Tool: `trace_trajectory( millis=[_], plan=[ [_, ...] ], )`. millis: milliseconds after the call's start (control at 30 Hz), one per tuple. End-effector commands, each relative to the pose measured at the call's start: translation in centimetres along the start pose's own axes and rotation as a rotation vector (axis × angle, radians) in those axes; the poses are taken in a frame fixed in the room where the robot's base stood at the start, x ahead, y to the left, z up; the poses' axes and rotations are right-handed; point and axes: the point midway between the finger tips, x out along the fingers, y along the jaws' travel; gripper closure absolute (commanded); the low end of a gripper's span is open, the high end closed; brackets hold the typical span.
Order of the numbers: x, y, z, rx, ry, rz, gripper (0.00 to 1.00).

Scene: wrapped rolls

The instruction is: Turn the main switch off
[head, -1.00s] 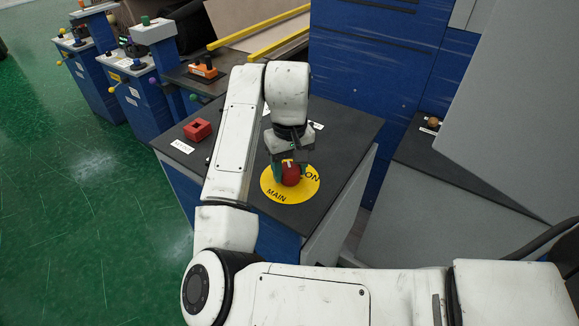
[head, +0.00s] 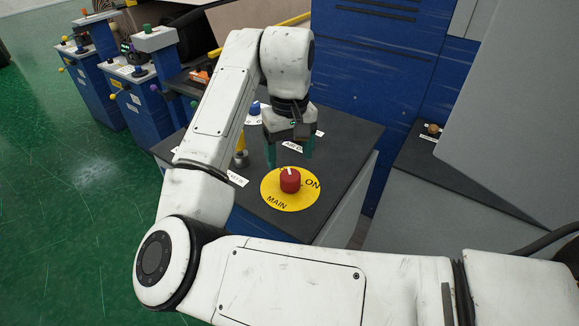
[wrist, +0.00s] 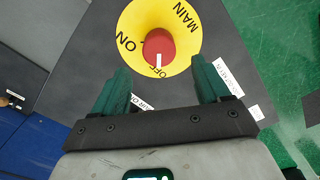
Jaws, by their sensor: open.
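The main switch is a red round knob (head: 290,180) on a yellow disc (head: 275,201) marked MAIN and ON, on the dark panel top.
Blue cabinets (head: 370,80) stand behind, a grey panel (head: 515,130) at right. Green floor (head: 70,220) is open at left.

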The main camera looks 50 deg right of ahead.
Motion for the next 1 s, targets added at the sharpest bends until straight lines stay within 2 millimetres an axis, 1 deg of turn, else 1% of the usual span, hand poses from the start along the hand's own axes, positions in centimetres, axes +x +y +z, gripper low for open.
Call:
trace_trajectory(
  millis=[33, 100, 200, 300, 467, 1000],
  plan=[
    [-0.9, -0.1, -0.1, 0.001, 0.003, -0.004, 0.24],
    [-1.9, 0.0, -0.1, 0.000, 0.002, -0.003, 0.24],
    [-3.0, 0.0, -0.1, 0.000, 0.001, -0.002, 0.24],
    [-3.7, 0.0, 0.0, -0.001, 0.000, -0.001, 0.24],
    [-4.0, 0.0, 0.0, -0.001, -0.001, 0.000, 0.24],
    [-4.0, 0.0, 0.0, -0.001, 0.000, 0.000, 0.24]
  ],
)
